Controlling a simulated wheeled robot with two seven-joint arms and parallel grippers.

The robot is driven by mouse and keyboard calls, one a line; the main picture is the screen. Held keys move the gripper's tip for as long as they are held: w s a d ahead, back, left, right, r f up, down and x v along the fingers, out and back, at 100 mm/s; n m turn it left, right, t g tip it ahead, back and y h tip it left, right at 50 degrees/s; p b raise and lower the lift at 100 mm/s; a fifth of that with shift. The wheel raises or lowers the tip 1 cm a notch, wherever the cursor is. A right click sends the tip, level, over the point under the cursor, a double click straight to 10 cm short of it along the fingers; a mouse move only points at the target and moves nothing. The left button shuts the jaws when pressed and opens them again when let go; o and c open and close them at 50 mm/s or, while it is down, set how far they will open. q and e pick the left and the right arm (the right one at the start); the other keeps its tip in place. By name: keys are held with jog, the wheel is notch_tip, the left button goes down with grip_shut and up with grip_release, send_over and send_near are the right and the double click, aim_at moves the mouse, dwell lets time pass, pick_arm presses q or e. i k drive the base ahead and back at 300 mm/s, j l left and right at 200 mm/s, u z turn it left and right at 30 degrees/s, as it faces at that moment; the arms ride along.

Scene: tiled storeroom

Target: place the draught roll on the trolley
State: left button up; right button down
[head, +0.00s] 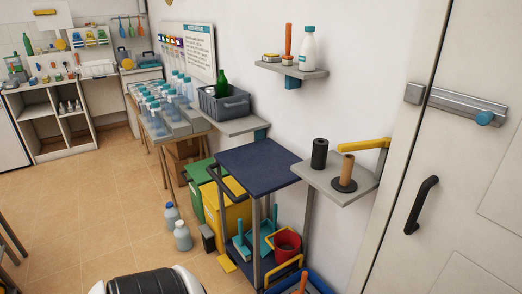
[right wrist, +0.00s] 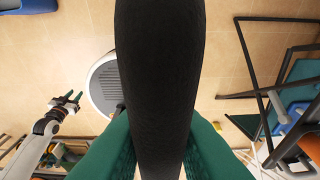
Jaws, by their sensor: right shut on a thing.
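The trolley (head: 256,158) stands against the wall in the middle of the head view, with a bare navy top and grey posts. In the right wrist view my right gripper (right wrist: 158,150) has its green fingers shut on the draught roll (right wrist: 156,80), a long, thick black roll running up the picture. The roll hides the middle of that view. My left gripper (right wrist: 68,100) shows at the left of the right wrist view, its small green fingers apart and empty. Neither gripper shows in the head view.
The trolley's lower level holds a red bucket (head: 287,243) and teal tools. Right of it, a wall shelf (head: 330,182) carries a black roll and a brown roll on a stand. Yellow and green bins (head: 229,203) stand to its left. Bottles (head: 182,236) stand on the open tiled floor.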

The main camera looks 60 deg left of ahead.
aim_at(249, 162)
jog(key=j+u, duration=0.15)
jog(key=u, duration=0.3)
jog(key=j+u, duration=0.2)
jog(key=u, duration=0.3)
jog(key=j+u, duration=0.2)
jog(key=j, duration=0.25)
jog(key=i+j+u, duration=0.15)
jog(key=j, duration=0.3)
jog(key=i+j+u, duration=0.2)
jog(key=j, duration=0.25)
jog(key=i+j+u, duration=0.2)
jog(key=j, duration=0.2)
jog(key=k, duration=0.1)
